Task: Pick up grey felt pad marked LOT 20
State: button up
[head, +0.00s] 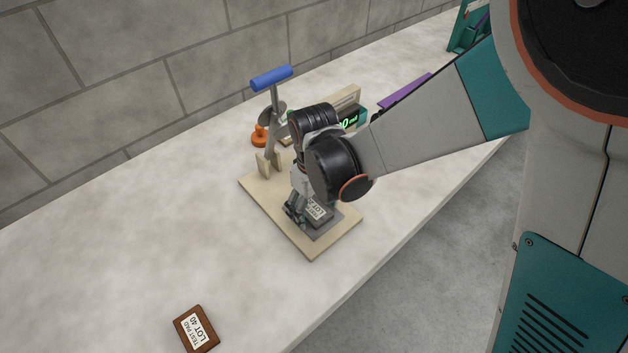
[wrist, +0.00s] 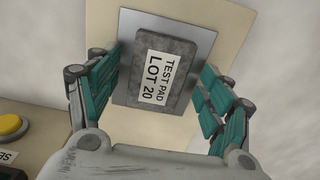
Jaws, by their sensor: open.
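The grey felt pad marked LOT 20 (wrist: 174,58) lies flat on a grey metal plate (wrist: 129,86), with its white label facing up. In the head view the pad (head: 318,210) shows partly behind my gripper. My gripper (head: 294,211) is low over the wooden board (head: 312,251), right at the pad. In the wrist view my gripper (wrist: 160,92) is open, with one teal finger on each side of the pad and gaps between. I cannot tell how high the fingertips are above the plate.
A lever with a blue handle (head: 272,77) stands at the board's back. An orange knob (head: 259,136) and a device with a green display (head: 349,121) are behind. A brown pad marked LOT 40 (head: 197,329) lies near the table's front edge. A yellow button (wrist: 10,126) is at left in the wrist view.

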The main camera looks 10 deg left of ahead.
jog(key=c, duration=1.1)
jog(key=shift+c, duration=0.2)
jog(key=shift+w+r, duration=0.1)
jog(key=shift+r, duration=0.1)
